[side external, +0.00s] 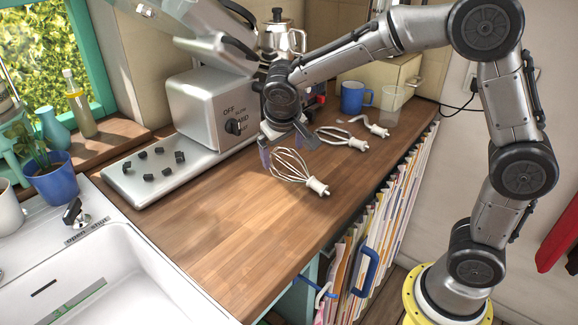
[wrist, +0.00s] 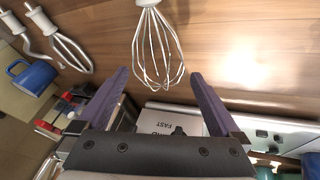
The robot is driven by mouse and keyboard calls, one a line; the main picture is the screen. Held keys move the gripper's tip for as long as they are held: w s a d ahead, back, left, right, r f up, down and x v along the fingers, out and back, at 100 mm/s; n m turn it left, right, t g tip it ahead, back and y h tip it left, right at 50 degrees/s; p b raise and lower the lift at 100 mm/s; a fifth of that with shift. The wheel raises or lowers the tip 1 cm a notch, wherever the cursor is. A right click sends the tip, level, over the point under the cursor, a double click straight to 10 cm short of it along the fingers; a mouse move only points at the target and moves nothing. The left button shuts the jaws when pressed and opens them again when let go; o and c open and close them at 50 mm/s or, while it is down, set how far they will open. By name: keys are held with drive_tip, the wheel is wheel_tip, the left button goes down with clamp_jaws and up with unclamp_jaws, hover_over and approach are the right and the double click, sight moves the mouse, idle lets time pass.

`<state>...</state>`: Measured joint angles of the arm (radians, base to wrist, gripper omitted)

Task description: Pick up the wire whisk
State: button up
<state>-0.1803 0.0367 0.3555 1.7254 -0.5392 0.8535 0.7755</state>
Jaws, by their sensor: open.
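The wire whisk (side external: 290,166) lies on the wooden counter in front of the mixer, its pale handle end pointing to the lower right. In the wrist view the wire whisk (wrist: 158,52) hangs from the top centre, its loops ending between and just beyond my fingertips. My gripper (side external: 284,152) is over the loop end of the whisk, pointing down, open and empty. In the wrist view my gripper (wrist: 159,75) shows two purple fingers spread on either side of the whisk's loops. I cannot tell the exact height of the fingers over the counter.
A flat beater (side external: 342,138) and a dough hook (side external: 368,126) lie behind the whisk. A blue mug (side external: 353,98) and a clear glass (side external: 392,104) stand farther back. The grey mixer (side external: 208,108) stands left of my gripper. The front counter (side external: 220,225) is clear, beside the sink (side external: 110,270).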

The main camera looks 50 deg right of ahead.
drive_tip(key=x, duration=0.5)
drive_tip(key=shift+s, duration=0.2)
drive_tip(key=shift+c, duration=0.3)
drive_tip(key=c, duration=1.1)
drive_tip(key=shift+o, duration=0.2)
drive_tip(key=shift+r, duration=0.15)
